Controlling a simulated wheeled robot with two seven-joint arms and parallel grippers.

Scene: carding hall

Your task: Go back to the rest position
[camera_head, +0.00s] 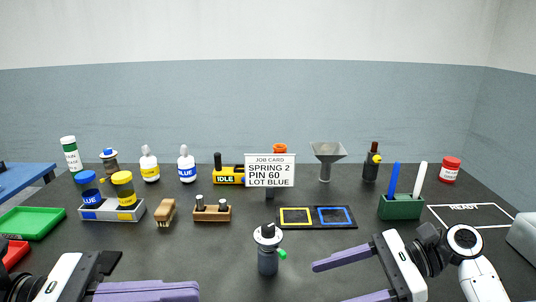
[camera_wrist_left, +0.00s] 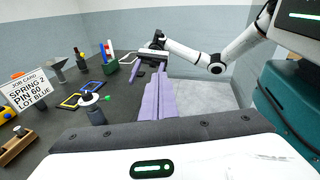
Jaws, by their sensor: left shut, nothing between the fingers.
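My left gripper (camera_head: 197,291) reaches in low at the left of the head view with its purple fingers together and nothing between them. In the left wrist view its closed fingers (camera_wrist_left: 160,103) point out over the table's edge side. My right gripper (camera_head: 330,284) comes in from the right, its two purple fingers spread apart and empty. It also shows in the left wrist view (camera_wrist_left: 150,75). A dark bottle with a white top and green nozzle (camera_head: 268,258) stands upright between the two grippers, touching neither.
A job card (camera_head: 270,170) stands mid-table behind a mat with yellow and blue frames (camera_head: 317,226). A wooden block (camera_head: 212,214), brush (camera_head: 165,212) and white tray with jars (camera_head: 110,214) are left. A green holder (camera_head: 400,207) and white-outlined area (camera_head: 480,223) are right.

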